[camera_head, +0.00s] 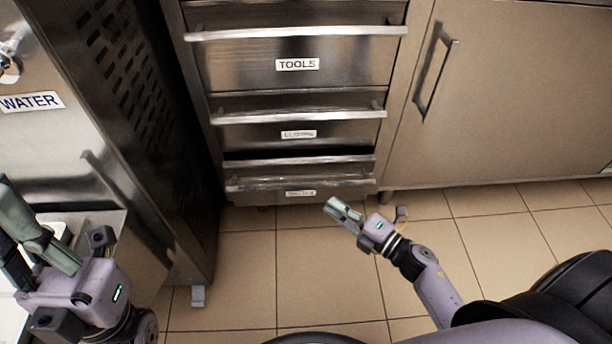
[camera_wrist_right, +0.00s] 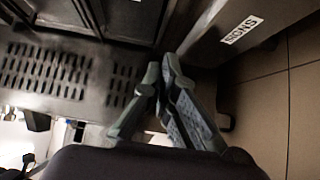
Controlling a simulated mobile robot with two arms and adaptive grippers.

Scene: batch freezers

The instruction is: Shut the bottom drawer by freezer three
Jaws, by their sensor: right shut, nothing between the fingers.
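The bottom drawer (camera_head: 345,190) is the lowest in a steel drawer stack and stands out a little, with a dark gap above its front. Its bar handle (camera_head: 300,183) runs across it. Its small label is blurred in the head view; a label reading SIGNS (camera_wrist_right: 243,29) shows on a drawer front in the right wrist view. My right gripper (camera_head: 336,207) is shut and empty, just in front of and below the drawer's right half. Its fingertips (camera_wrist_right: 162,72) meet in the right wrist view. I cannot tell whether they touch the drawer. My left gripper (camera_head: 22,240) is open at lower left.
The TOOLS drawer (camera_head: 345,62) and a middle drawer (camera_head: 345,132) above look shut. A dark vented steel machine (camera_head: 135,80) with a WATER label (camera_head: 30,102) stands at left. A cupboard door (camera_head: 520,90) is at right. The tiled floor (camera_head: 325,280) in front is clear.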

